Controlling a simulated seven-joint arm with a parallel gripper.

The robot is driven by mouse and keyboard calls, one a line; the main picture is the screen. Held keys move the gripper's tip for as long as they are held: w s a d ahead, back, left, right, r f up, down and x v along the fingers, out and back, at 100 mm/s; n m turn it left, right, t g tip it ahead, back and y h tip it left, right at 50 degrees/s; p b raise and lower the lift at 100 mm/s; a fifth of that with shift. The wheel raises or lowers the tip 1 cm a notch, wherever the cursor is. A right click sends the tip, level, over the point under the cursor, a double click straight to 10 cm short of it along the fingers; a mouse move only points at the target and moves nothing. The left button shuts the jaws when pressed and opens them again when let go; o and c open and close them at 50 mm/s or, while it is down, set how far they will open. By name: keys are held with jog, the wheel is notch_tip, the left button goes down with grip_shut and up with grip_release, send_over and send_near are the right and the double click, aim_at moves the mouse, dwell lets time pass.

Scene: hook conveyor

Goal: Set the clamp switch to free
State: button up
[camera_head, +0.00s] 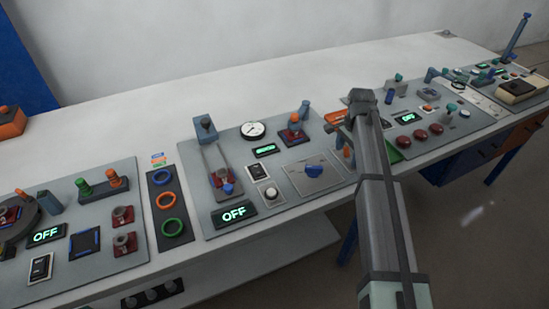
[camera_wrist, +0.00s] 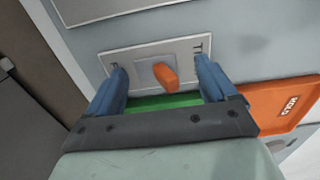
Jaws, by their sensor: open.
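The clamp switch is an orange lever (camera_wrist: 166,76) on a pale plate (camera_wrist: 137,60) in the wrist view. The plate has a label starting with F near its left end and one starting with TI near its right end, both partly covered by my fingers. The lever stands near the plate's middle; I cannot tell which setting it is in. My gripper (camera_wrist: 160,67) is open, with one blue finger on each side of the lever and a gap on both sides. In the head view my arm hides most of this spot.
A green surface (camera_wrist: 165,102) lies just below the plate. An orange tray marked HOLD (camera_wrist: 283,104) is at the right of the wrist view. In the head view, a panel with a gauge (camera_head: 253,130), knobs and levers is left of my arm; more controls stand to the right.

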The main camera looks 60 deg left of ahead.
jog(key=shift+d, duration=2.1)
jog(key=shift+a, duration=0.4)
dwell(0.5)
jog(key=shift+r, duration=0.15)
notch_tip(320, 180, up, 7)
dwell(0.7)
dwell(0.3)
